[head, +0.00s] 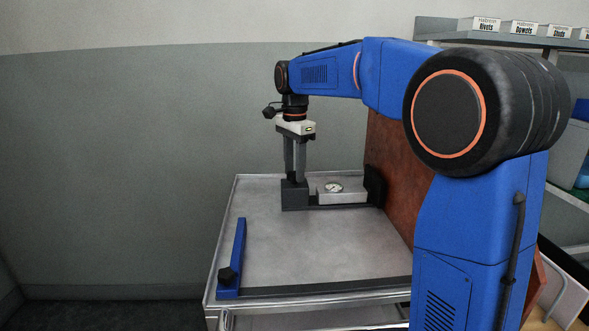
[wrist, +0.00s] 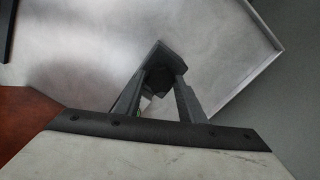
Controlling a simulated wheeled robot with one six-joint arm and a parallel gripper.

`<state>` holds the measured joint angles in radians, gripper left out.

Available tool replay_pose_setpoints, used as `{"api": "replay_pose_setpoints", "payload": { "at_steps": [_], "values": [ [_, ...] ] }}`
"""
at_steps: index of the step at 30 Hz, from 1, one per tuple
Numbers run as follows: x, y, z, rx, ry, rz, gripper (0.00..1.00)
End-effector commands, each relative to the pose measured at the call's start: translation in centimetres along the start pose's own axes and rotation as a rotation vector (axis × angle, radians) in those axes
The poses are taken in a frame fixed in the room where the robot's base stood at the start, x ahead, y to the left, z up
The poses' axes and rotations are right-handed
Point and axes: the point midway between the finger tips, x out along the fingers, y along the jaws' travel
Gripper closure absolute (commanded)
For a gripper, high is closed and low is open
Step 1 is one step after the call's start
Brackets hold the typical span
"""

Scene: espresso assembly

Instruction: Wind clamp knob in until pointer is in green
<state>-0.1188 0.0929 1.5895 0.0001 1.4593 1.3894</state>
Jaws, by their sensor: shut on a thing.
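The clamp is a dark block (head: 295,195) at the left, joined by a low bar to a black end piece (head: 376,186). Between them lies a pale block (head: 343,197) with a round white gauge (head: 333,187) on top. The gauge's pointer and green zone are too small to read. My gripper (head: 294,178) points straight down over the dark block. In the wrist view my gripper (wrist: 160,80) is shut on a dark piece (wrist: 161,78), apparently the clamp knob. The fingers hide most of it.
The clamp sits at the back of a grey metal table (head: 300,250) with a raised rim. A brown panel (head: 395,165) stands along the right. The table's middle is clear.

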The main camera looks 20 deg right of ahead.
Motion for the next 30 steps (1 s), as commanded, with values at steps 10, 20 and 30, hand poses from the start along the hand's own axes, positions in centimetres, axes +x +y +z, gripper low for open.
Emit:
{"api": "replay_pose_setpoints", "payload": {
  "at_steps": [10, 20, 30],
  "values": [
    [-0.07, 0.01, -0.02, 0.327, 0.001, -0.001, 0.86],
    [-0.07, 0.01, -0.02, 0.587, 0.000, -0.001, 0.86],
    [-0.07, 0.01, -0.02, 0.731, 0.000, -0.001, 0.86]
  ]
}}
